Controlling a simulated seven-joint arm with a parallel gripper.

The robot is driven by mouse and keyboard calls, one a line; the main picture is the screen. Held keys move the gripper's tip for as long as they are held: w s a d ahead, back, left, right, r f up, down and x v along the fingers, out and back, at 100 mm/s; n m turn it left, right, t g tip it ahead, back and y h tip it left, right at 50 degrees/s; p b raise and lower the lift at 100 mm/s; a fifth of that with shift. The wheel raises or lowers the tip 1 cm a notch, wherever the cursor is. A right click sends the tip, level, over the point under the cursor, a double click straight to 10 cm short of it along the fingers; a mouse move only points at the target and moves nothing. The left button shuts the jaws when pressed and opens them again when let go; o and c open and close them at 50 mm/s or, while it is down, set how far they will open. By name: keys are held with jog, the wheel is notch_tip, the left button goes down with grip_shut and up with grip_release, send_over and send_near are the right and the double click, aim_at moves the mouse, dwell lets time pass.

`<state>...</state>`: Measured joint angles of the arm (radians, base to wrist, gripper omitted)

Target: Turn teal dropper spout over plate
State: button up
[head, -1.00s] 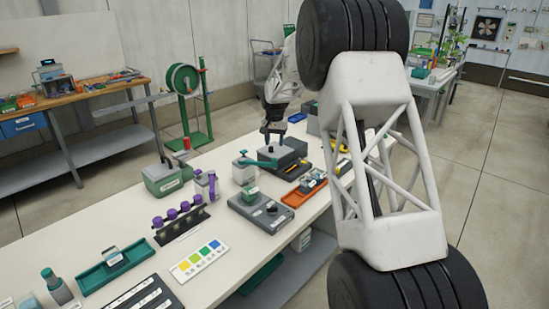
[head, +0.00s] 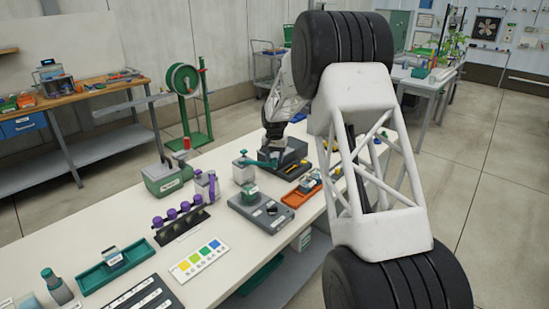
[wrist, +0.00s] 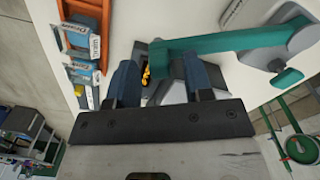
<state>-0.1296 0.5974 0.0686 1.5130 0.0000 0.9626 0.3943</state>
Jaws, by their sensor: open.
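The teal dropper spout (head: 262,164) is a horizontal arm reaching right from the top of a pale grey bottle-like body (head: 243,172). In the wrist view the teal spout (wrist: 225,43) crosses the upper right, and its bent end lies between or just beyond my fingertips. A teal knob (wrist: 287,81) sits at its other end. My gripper (wrist: 160,63) is open, with dark blue fingers on both sides of the spout end; I cannot tell if they touch it. In the head view my gripper (head: 268,152) is small and partly hidden beside a dark grey box (head: 291,150). I cannot make out the plate clearly.
An orange tray (head: 296,197), a grey device with a teal-topped jar (head: 262,212), purple-knobbed valves (head: 181,222) and a colour card (head: 199,259) stand on the white bench (head: 222,200). My arm covers the right side of the head view.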

grip_shut()
jog(key=shift+s, duration=0.15)
dwell(0.4)
jog(key=s+a+m, duration=1)
jog(key=a+m, duration=0.1)
jog(key=m, duration=0.1)
jog(key=shift+m, duration=0.3)
dwell(0.5)
grip_release()
